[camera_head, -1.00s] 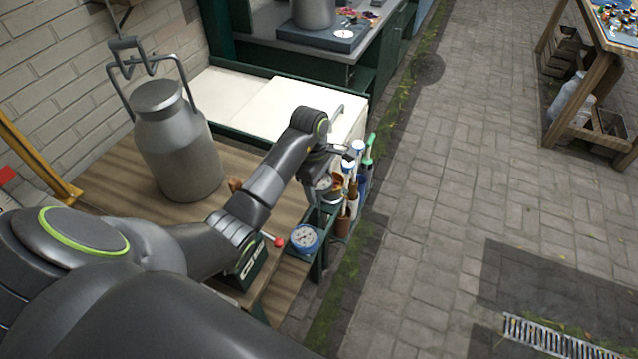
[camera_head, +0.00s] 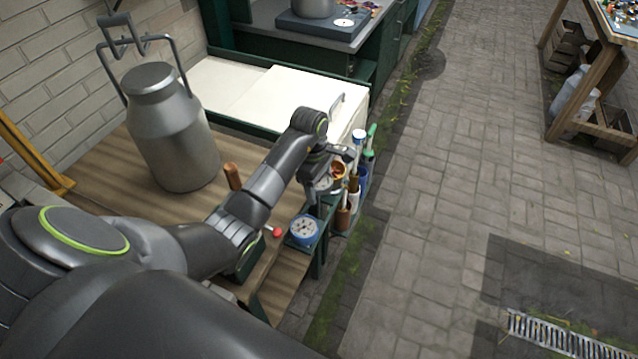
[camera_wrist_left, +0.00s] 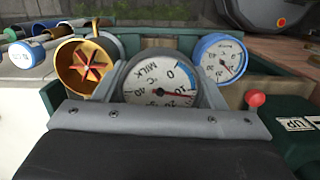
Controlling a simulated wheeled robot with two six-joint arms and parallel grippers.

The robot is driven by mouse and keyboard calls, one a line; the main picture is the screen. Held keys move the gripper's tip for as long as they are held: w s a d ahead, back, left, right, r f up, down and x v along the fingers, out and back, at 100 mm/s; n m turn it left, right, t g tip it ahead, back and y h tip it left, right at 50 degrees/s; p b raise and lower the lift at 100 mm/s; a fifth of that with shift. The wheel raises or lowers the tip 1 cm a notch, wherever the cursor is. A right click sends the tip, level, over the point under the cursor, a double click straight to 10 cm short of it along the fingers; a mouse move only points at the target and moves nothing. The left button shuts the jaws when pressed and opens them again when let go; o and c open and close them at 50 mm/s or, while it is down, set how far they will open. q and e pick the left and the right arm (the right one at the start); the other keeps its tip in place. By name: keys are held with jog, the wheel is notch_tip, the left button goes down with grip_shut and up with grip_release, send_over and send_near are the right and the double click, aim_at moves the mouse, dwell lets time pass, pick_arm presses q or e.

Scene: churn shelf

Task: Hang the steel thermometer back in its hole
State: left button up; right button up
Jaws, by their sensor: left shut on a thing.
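The steel thermometer has a round white dial marked MILK, seen in the left wrist view (camera_wrist_left: 160,82) and small in the head view (camera_head: 323,184). My left gripper (camera_head: 328,160) is shut on it, at the green rack (camera_head: 322,212) on the shelf's right edge. In the wrist view the dial faces the camera just beyond the grey jaw bar, between a brass cup (camera_wrist_left: 88,66) and a blue-rimmed dial (camera_wrist_left: 218,58). The stem and the hole are hidden, so I cannot tell whether the stem is in the hole. My right gripper is not in view.
A steel churn (camera_head: 172,130) stands on the wooden top behind my arm. Several brushes with upright handles (camera_head: 358,140) stand beyond the gripper. A red knob (camera_head: 277,232) and the blue-rimmed dial (camera_head: 303,231) are nearer.

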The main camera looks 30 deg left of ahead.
pick_arm(q)
jog(key=shift+f+b, duration=1.1)
jog(key=shift+f, duration=0.3)
